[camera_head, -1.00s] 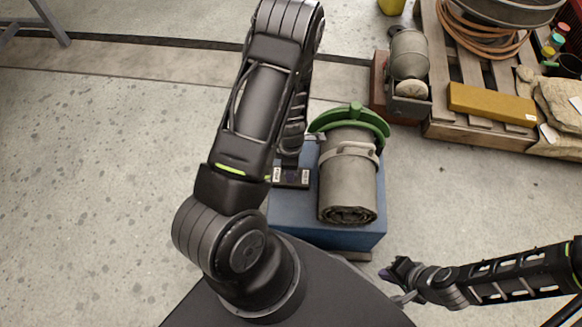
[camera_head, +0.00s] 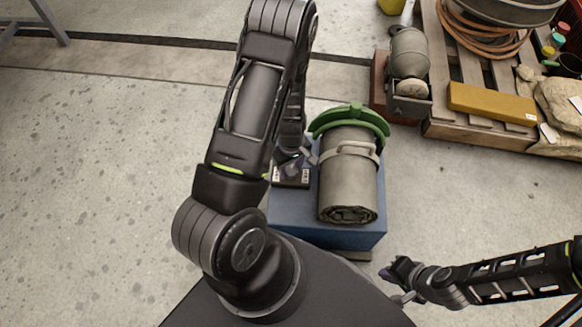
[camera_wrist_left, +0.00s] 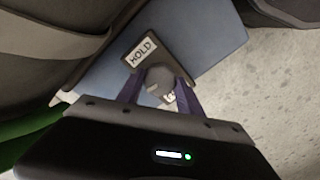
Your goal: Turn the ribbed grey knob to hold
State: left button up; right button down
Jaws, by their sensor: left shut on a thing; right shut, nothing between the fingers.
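The grey knob (camera_wrist_left: 157,80) sits on a dark plate on the blue box (camera_head: 330,236). A HOLD label (camera_wrist_left: 143,51) lies on one side of it in the left wrist view. A second label (camera_wrist_left: 169,97) on the other side is partly hidden. My left gripper (camera_head: 293,166) is down at the plate, and its purple fingers (camera_wrist_left: 157,92) are shut on the knob from both sides. The knob's pointing direction is hard to make out. My right gripper (camera_head: 387,274) is shut and empty, low at the right, away from the box.
A grey rolled sheet (camera_head: 348,185) with a strap lies on the blue box beside the knob, with a green curved piece (camera_head: 350,118) at its far end. A pallet (camera_head: 460,128) with hose, yellow box and stones stands at the upper right. Floor at left is clear.

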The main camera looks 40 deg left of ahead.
aim_at(291, 170)
pick_arm(q)
jog(key=m, duration=0.4)
jog(key=shift+m, duration=0.3)
jog(key=m, duration=0.3)
jog(key=shift+m+b, duration=0.35)
jog(key=shift+m, duration=0.05)
jog(key=m, duration=0.4)
jog(key=shift+m+b, duration=0.3)
jog(key=shift+m, duration=1.5)
jog(key=o, duration=1.4)
jog(key=shift+c, duration=0.2)
notch_tip(291, 170, up, 8)
jog(key=shift+f+p, duration=0.1)
jog(key=shift+p, duration=0.9)
